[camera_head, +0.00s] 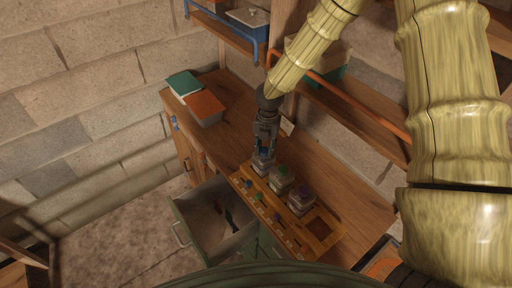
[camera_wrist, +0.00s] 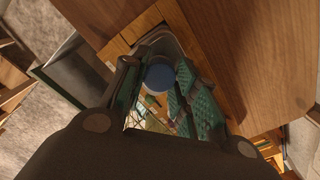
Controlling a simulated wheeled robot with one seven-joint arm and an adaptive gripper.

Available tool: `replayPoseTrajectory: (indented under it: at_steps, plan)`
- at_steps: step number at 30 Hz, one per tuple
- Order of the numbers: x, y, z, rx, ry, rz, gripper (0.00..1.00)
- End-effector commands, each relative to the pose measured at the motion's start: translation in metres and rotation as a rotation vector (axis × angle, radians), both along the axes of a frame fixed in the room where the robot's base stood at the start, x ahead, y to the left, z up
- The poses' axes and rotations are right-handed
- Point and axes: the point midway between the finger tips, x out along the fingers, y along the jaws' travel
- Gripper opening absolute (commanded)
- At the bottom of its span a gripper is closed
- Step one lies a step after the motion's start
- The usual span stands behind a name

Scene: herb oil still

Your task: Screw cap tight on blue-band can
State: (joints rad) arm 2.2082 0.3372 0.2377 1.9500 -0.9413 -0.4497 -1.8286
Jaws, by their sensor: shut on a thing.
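My gripper (camera_head: 265,147) points down over the blue-band can (camera_head: 262,164), the leftmost of the cans in the wooden rack (camera_head: 321,246) in the head view. In the wrist view my gripper (camera_wrist: 160,90) has its fingers on either side of a round blue cap (camera_wrist: 159,76), shut on it. The cap sits over the grey can top (camera_wrist: 168,45). Whether the cap is fully seated on the can cannot be told. The fingers hide most of the can's body.
A can with green (camera_head: 282,178) and a can with purple (camera_head: 301,200) stand close by in the rack. An open drawer (camera_head: 208,218) juts out in front. Shelves with an orange rail (camera_head: 345,112) flank my arm. The bench (camera_head: 235,128) is clear behind the rack.

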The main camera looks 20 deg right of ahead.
Motion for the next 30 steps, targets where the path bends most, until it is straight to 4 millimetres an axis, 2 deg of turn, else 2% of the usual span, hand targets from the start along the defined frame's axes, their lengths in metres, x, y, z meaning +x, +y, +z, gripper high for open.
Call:
replayPoseTrajectory:
  at_steps: [2,18,30]
  plan:
    - [0.001,-0.002,0.0,-0.008,0.0,-0.098,0.0]
    - [0.002,0.028,0.006,-0.032,-0.012,-0.781,0.0]
    - [0.003,0.028,0.008,-0.023,-0.023,-1.316,0.0]
